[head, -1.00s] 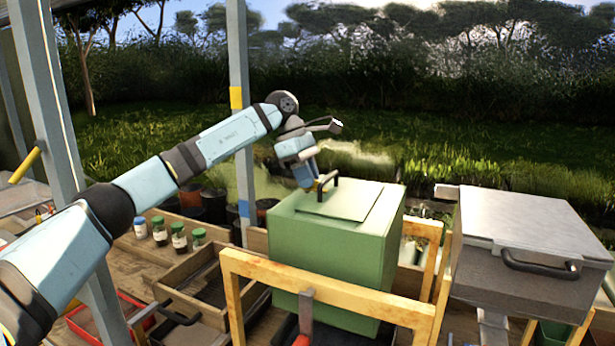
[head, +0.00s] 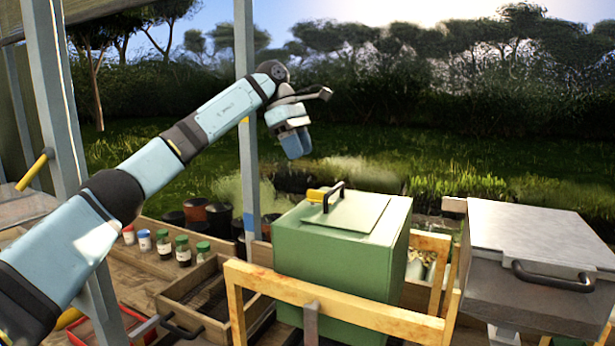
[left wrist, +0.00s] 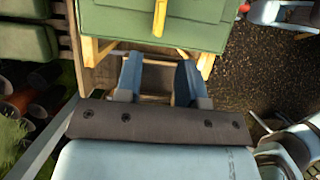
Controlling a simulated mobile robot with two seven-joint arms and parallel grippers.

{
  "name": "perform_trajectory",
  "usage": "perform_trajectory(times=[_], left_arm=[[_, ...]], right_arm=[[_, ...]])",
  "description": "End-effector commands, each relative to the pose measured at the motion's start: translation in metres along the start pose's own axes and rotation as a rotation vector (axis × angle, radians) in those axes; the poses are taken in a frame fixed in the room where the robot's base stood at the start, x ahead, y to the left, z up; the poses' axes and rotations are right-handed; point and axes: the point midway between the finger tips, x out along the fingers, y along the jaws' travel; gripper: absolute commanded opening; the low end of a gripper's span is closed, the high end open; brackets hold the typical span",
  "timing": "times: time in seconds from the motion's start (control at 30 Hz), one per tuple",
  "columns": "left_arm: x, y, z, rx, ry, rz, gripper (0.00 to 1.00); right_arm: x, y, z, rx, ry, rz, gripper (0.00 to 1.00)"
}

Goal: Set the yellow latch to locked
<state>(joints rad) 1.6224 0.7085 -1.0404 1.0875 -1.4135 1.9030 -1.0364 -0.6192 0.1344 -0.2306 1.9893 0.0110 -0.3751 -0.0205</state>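A green box (head: 335,262) with a flat lid stands in a wooden frame. The yellow latch (head: 317,195) is at the lid's far left side, beside the black handle (head: 335,196). In the left wrist view the latch (left wrist: 160,18) shows as a yellow bar on the green box near its edge. My left gripper (head: 295,143) is in the air above and behind the latch, apart from it. In the left wrist view its two blue fingers (left wrist: 157,82) are spread with nothing between them.
A grey metal box (head: 530,268) with a black handle stands to the right. Wooden rails (head: 335,312) run in front of the green box. Several jars (head: 183,250) and a wooden tray (head: 190,312) are to the left. A grey post (head: 245,110) rises behind my left arm.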

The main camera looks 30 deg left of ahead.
Motion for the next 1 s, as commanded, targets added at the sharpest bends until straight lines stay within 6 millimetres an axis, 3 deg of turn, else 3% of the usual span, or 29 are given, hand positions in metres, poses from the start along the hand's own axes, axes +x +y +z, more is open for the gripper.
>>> perform_trajectory(times=[0.1,0.3,1.0], left_arm=[[-0.021,0.000,0.000,0.000,-0.001,0.001,0.36],[-0.037,0.000,0.000,0.000,0.000,-0.001,0.36],[-0.039,0.000,0.000,0.000,0.000,-0.001,0.36]], right_arm=[[0.002,-0.001,0.001,-0.001,0.002,-0.002,0.00],[0.002,-0.001,-0.001,-0.003,0.007,-0.003,0.00],[0.003,0.002,0.000,-0.005,0.007,0.001,0.00]])
